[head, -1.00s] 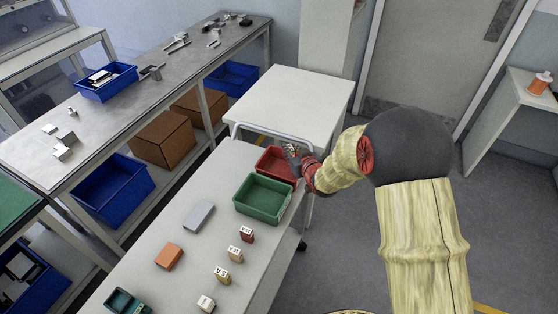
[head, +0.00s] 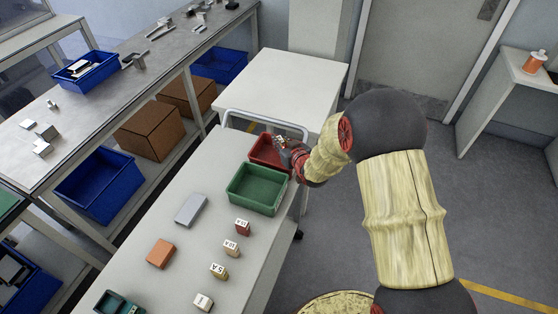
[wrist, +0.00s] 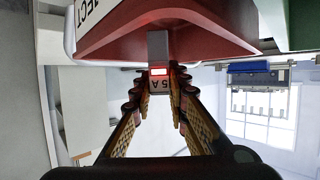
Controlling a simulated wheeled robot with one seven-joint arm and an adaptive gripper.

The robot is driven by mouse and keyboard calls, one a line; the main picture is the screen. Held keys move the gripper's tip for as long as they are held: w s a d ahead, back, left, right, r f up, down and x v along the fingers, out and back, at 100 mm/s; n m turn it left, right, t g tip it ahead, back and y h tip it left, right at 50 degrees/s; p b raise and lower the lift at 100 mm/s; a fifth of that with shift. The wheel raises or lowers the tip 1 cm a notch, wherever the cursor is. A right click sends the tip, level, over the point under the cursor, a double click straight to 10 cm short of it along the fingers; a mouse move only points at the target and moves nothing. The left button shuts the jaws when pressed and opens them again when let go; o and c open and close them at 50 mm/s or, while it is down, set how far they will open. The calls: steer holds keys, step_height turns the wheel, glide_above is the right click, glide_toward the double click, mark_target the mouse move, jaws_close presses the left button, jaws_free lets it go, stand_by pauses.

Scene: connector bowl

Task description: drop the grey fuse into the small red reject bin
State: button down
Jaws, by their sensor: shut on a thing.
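The wrist view shows the red bin (wrist: 215,36) close behind the fuse, with a white label partly readable as "ECT". I cannot tell whether the fuse is inside the bin's rim.
A green bin (head: 250,200) stands directly in front of the red bin. A cart rail (head: 262,116) runs behind the red bin.

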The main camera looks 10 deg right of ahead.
steer(key=c, duration=1.7)
jaws_free()
steer(key=shift+o, duration=0.2)
steer(key=v, duration=1.2)
steer(key=s+d+r+m+g+h, duration=0.1)
steer(key=s+d+r+g+h, duration=0.2)
steer(key=s+r, duration=0.75)
steer(key=s+a+r+g, duration=0.2)
steer(key=s+r, duration=0.1)
steer(key=s, duration=0.6)
steer(key=s+a+r+g+y, duration=0.1)
steer(key=s+r, duration=0.3)
steer(key=s, duration=0.6)
steer(key=shift+s+a+r+m+g, duration=0.25)
steer(key=shift+a+m+g, duration=0.15)
steer(key=shift+a+g, duration=0.45)
